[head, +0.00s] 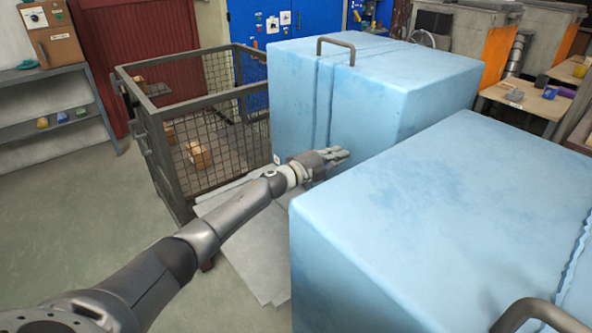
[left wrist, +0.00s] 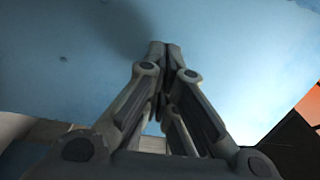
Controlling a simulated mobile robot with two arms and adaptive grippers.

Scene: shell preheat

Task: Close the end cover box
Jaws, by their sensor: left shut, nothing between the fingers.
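Two large light-blue box parts stand in front of me. The far blue block (head: 420,80) has a dark handle (head: 336,46) on top and a vertical seam near its left end. The near blue block (head: 420,210) fills the lower right, with a dark handle (head: 540,312) and a ragged seam at the right edge. A gap separates the blocks. My left gripper (head: 340,154) is shut and empty, at the left end of this gap beside the far block's front face. In the left wrist view, its closed fingertips (left wrist: 165,48) are in front of a blue face; contact is unclear.
A wire-mesh crate (head: 215,125) with a few small items stands left of the far block. Flat grey plates (head: 255,250) lie on the floor below my left arm. Shelves (head: 60,110) are at far left, and a bench (head: 530,98) stands at right. The left floor is open.

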